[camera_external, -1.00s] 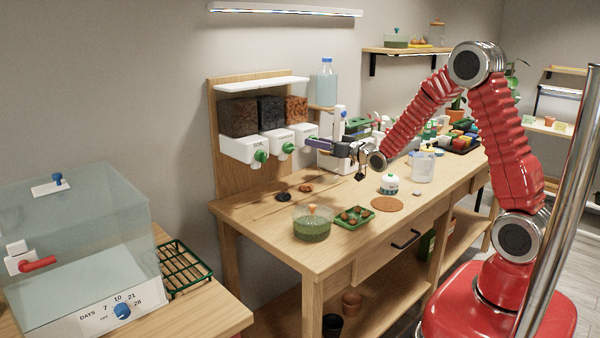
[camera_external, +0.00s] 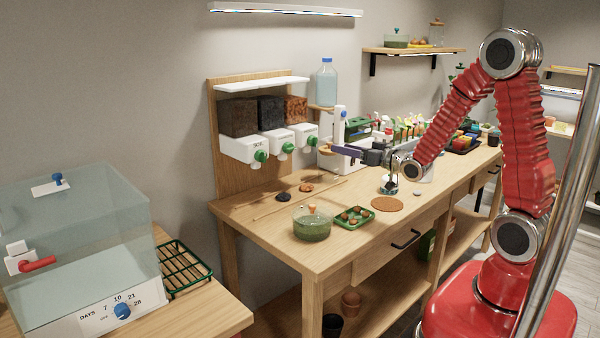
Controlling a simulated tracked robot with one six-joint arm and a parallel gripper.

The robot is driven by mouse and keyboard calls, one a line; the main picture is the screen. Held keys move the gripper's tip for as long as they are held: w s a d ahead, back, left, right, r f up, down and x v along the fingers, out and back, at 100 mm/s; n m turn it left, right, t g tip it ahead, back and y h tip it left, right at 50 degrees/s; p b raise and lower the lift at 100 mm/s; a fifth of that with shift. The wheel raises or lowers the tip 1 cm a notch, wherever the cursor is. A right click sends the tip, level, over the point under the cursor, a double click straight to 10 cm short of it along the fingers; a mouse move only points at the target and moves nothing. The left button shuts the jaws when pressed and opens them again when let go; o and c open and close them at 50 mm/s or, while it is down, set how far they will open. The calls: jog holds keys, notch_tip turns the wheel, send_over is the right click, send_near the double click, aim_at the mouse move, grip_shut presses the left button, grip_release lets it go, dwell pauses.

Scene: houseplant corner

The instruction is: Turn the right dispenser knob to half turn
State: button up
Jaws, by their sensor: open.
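The dispenser on the wooden backboard has three white units, each with a green knob, under dark, blue-black and reddish-brown hoppers. The right dispenser knob (camera_external: 312,141) is green and sits on the front of the right white unit, below the reddish-brown hopper (camera_external: 296,109). The knob's exact angle is too small to read. My gripper (camera_external: 338,154) is to the right of the knob and a little lower, with its purple-grey fingers pointing left towards it. It is open and appears empty. A gap shows between the fingers and the knob.
The middle knob (camera_external: 287,148) and left knob (camera_external: 261,156) are close by on the left. A glass jar (camera_external: 312,224), green tray (camera_external: 355,216) and cork mat (camera_external: 387,204) occupy the front of the bench.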

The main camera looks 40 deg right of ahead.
jog(key=shift+s+d, duration=0.1)
jog(key=shift+s, duration=1.1)
